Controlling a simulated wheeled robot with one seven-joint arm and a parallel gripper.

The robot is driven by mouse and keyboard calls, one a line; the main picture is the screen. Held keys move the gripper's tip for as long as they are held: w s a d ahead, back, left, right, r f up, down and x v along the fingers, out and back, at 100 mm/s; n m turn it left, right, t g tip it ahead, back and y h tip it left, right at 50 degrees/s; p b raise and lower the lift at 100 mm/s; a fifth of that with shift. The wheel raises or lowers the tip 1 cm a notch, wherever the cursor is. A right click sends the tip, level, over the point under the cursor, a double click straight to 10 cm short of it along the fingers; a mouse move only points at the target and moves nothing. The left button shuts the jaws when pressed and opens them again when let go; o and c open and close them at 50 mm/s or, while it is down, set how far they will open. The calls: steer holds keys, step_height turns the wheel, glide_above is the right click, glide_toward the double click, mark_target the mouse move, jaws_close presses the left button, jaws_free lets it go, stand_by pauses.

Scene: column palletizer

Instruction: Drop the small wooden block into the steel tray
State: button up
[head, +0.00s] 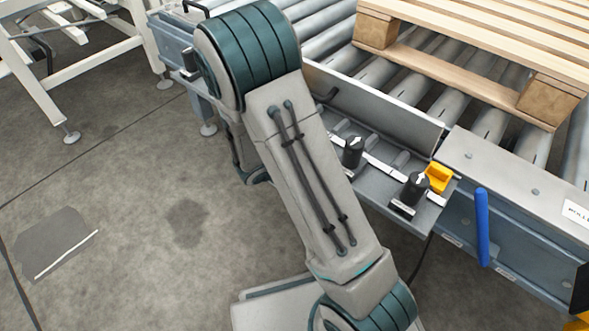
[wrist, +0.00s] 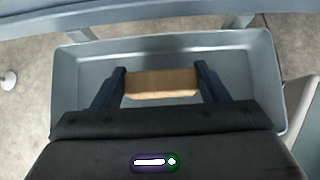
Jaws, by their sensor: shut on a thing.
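In the wrist view my gripper (wrist: 160,88) is shut on the small wooden block (wrist: 161,84), which spans between its two dark fingers. The steel tray (wrist: 268,75) lies behind and below the block in this view, and the block appears within the outline of its rim. The near part of the tray is hidden by my gripper body. I cannot tell the exact height of the block above the tray floor. In the head view my arm covers the middle, and the gripper, block and tray do not show clearly.
A roller conveyor (head: 325,45) carries a wooden pallet (head: 480,35) at the upper right. The concrete floor (head: 130,200) at left is mostly open.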

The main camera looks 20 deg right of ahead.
steer(key=shift+f+b, duration=0.65)
steer(key=o, duration=1)
steer(key=shift+o, duration=0.2)
steer(key=shift+r, duration=0.1)
